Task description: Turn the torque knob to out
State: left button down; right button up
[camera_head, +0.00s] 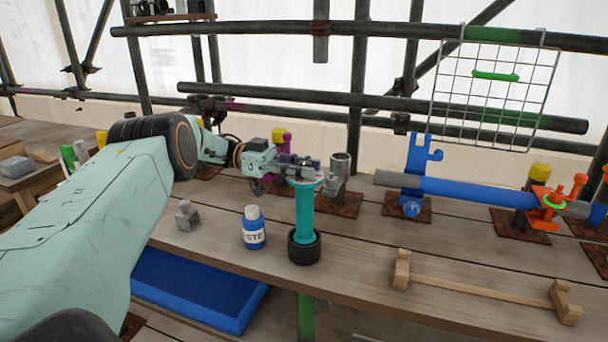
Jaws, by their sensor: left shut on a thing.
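My left gripper (303,174) reaches in from the left and is shut at the top of a teal upright handle (305,215). The handle stands upright in a black round cup (304,247) on the plank bench. The fingers cover part of the handle's pale top, so the exact contact is hard to see. No marked torque knob or "out" label can be read in this view. An orange clamp (550,196) with a green ring sits at the right on a blue bar. My right gripper is out of view.
A blue-and-white bottle (253,228) and a small grey block (187,216) stand left of the cup. A grey metal cylinder (340,165) is close behind the gripper. A wooden rack (480,288) lies at front right. A blue tray (200,290) is below the bench.

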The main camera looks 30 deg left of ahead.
aim_at(305, 162)
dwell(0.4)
pick_arm(q)
jog(key=c, duration=1)
grip_release()
jog(key=shift+r, duration=0.1)
notch_tip(305, 162, up, 10)
jog(key=shift+f, duration=0.1)
